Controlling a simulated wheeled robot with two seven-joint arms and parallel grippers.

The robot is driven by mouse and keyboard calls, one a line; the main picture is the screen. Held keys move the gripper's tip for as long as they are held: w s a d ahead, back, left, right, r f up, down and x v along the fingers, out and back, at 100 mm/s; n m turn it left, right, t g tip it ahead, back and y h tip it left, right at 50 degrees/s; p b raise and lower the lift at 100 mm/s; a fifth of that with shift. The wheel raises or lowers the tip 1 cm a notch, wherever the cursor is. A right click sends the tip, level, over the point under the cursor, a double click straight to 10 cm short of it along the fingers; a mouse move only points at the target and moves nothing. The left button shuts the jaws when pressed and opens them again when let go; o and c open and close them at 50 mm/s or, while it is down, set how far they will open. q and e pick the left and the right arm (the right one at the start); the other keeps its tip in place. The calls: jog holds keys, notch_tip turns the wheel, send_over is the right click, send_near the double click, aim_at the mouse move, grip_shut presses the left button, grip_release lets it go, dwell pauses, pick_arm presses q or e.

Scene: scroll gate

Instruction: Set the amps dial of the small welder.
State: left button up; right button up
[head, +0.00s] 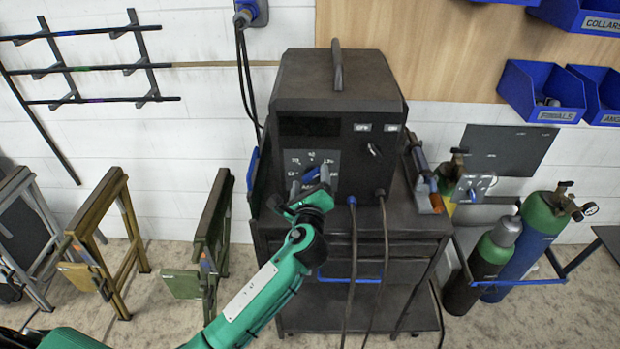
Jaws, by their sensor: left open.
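The small welder (338,85) is a dark box with a top handle, standing on a dark cart. The gripper and wrist hide the lower part of the dial and plate. An off/on switch (374,149) sits to the right. My right gripper is not in view.
Two cables (385,245) hang from the welder's front, right of my left arm. The cart (408,215) has drawers and a blue handle. Gas cylinders (532,240) stand at right, and folded trestles (105,235) at left.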

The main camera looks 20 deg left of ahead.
pick_arm(q)
jog(key=shift+w, duration=0.15)
jog(key=c, duration=1)
jog(key=shift+f+n, duration=0.1)
jog(key=shift+n, duration=0.2)
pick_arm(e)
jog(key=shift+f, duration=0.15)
pick_arm(q)
jog(key=n+b, duration=0.1)
jog(key=n, duration=0.1)
jog(key=shift+f+n+b, duration=0.15)
jog(key=shift+n+b, duration=0.25)
jog(key=n+b, duration=0.2)
jog(key=n, duration=0.2)
jog(key=shift+a+n, duration=0.1)
jog(key=shift+n, duration=0.3)
jog(key=shift+n+b, duration=0.3)
jog(key=shift+n, duration=0.5)
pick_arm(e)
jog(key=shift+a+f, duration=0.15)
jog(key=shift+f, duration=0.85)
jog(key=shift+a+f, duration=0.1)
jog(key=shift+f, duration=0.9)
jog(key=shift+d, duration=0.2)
